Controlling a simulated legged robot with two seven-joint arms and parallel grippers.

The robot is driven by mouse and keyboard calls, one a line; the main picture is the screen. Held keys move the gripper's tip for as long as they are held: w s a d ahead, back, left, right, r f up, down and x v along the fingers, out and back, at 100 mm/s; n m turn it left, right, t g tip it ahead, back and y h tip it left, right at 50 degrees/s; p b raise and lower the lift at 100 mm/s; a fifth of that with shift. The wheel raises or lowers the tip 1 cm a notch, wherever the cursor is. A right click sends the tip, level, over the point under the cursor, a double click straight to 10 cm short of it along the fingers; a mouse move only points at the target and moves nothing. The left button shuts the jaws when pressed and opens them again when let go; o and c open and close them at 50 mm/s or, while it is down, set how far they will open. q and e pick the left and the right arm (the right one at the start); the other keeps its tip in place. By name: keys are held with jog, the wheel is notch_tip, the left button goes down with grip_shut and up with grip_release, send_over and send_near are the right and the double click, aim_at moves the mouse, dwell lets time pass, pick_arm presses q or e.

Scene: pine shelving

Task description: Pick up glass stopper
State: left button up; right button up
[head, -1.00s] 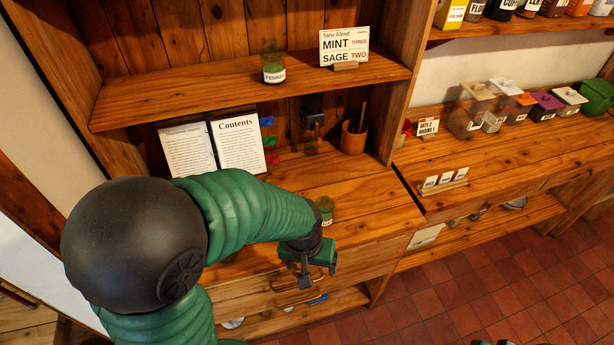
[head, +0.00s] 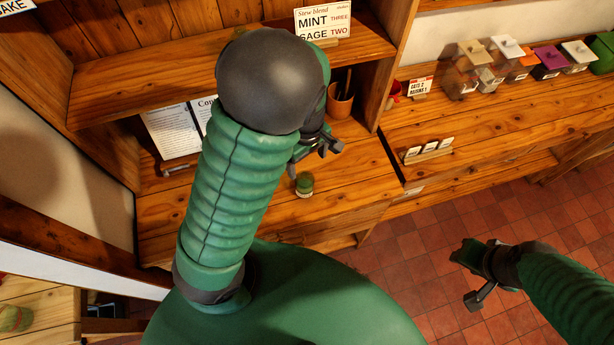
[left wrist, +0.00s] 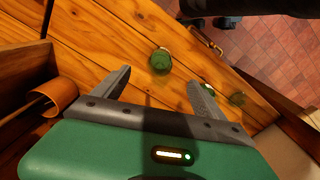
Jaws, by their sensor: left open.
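I cannot single out the glass stopper for sure. In the left wrist view, a small, faint see-through round thing (left wrist: 237,98) lies near the counter edge, beyond the right finger. A small jar (head: 304,184) with green contents stands on the counter; a green round-topped jar (left wrist: 160,60) shows ahead of the fingers in the left wrist view. My left gripper (head: 325,143) is above the counter, behind that jar. Its jaws (left wrist: 160,76) are apart with nothing between them.
A brown pot (head: 340,100) stands at the back of the counter near my left gripper. An open book (head: 173,132) leans at back left, partly hidden by my arm. A small card rack (head: 428,152) and lidded boxes (head: 487,78) are on the right counter. The shelf (head: 150,75) hangs above.

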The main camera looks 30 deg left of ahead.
aim_at(304, 175)
pick_arm(q)
jog(key=shift+s+a+f, duration=0.1)
jog(key=shift+f, duration=0.55)
jog(key=shift+s+a+f, duration=0.1)
jog(key=shift+f, duration=0.5)
jog(key=f, duration=0.1)
jog(key=w+f, duration=0.1)
jog(key=a+f, duration=0.1)
jog(key=f, duration=0.1)
jog(key=shift+w, duration=0.35)
jog(key=f, duration=0.3)
jog(key=shift+s+a, duration=0.1)
jog(key=shift+s, duration=0.1)
jog(key=shift+s+f, duration=0.2)
jog(key=shift+f, duration=0.1)
jog(key=shift+s+d, duration=0.25)
jog(key=shift+d, duration=0.05)
jog(key=shift+c, duration=0.4)
jog(key=shift+w+f, duration=0.1)
jog(key=shift+w, duration=0.2)
jog(key=c, duration=0.7)
jog(key=shift+s+a, duration=0.1)
jog(key=shift+a, duration=0.05)
jog(key=c, duration=0.7)
jog(key=shift+o, duration=0.2)
pick_arm(e)
jog(key=shift+w+a, duration=0.35)
jog(key=shift+a, duration=0.1)
